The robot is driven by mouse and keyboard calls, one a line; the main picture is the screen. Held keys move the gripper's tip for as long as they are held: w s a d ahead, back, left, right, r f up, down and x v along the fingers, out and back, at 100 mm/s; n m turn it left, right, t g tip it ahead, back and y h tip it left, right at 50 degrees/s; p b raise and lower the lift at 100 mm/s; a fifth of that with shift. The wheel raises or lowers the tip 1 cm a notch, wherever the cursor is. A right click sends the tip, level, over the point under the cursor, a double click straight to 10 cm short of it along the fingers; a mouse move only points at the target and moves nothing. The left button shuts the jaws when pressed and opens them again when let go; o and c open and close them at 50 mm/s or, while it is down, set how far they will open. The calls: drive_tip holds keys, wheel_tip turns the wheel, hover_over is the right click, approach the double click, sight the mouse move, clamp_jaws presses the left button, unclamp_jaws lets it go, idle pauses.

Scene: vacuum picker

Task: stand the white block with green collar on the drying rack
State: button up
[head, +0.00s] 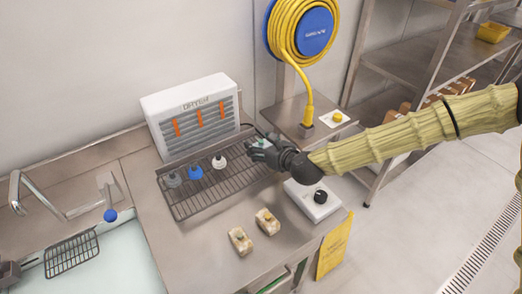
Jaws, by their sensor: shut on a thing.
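My gripper (258,147) is over the right end of the drying rack (207,199), reaching in from the right. It is shut on the white block with green collar (262,142), of which only a small white and green part shows by the fingers. The rest of the block is hidden, and I cannot tell whether it touches the rack. The rack is a dark wire grid on the steel counter. A grey piece (174,180), a blue piece (195,173) and a white piece with a dark top (219,162) stand along it to the left of my gripper.
A white dryer (190,106) with orange streamers stands behind the rack. A white box with a black knob (314,198) sits right of the rack, below my arm. Two tan blocks (240,241) (267,221) lie in front. A sink (95,262) is at left, a yellow hose reel (302,30) behind.

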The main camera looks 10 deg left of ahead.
wheel_tip(320, 180, down, 2)
drive_tip(key=shift+w+f+p, duration=0.1)
drive_tip(key=shift+p, duration=0.45)
drive_tip(key=shift+f, duration=0.35)
drive_tip(key=shift+f, duration=0.25)
drive_tip(key=o, duration=1.1)
drive_tip(key=shift+o, duration=0.2)
drive_tip(key=shift+r, duration=0.1)
